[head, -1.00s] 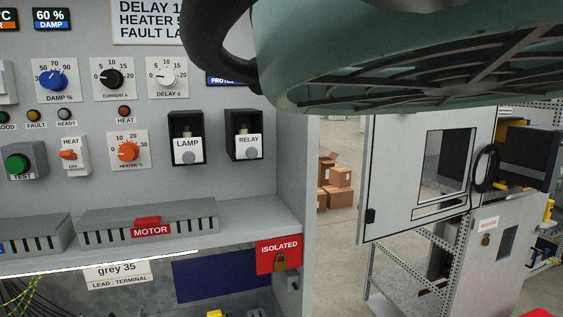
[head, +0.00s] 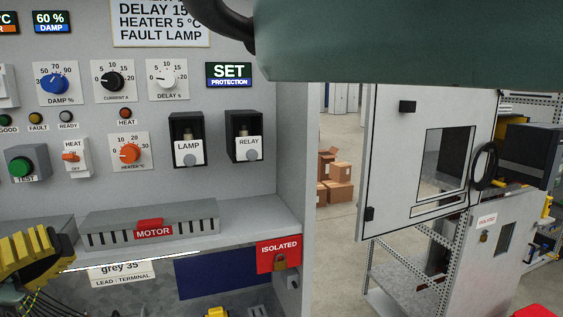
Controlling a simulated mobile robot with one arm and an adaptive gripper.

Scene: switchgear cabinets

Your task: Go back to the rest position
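A yellow ribbed part with dark pieces at the lower left of the head view looks like part of my gripper (head: 30,256). It shows in front of the cabinet's lower left, by the grey ledge. Only part of it is in the picture, so I cannot see both fingertips or anything between them. My teal arm link (head: 410,45) crosses the top right, close to the camera, and a dark cable hangs beside it.
The cabinet panel (head: 95,135) with knobs, lamps and switches fills the left. A red ISOLATED tag with padlock (head: 279,254) hangs at its lower right edge. An open cabinet door (head: 385,165) and a rack stand at the right. Boxes (head: 336,180) lie on open floor between.

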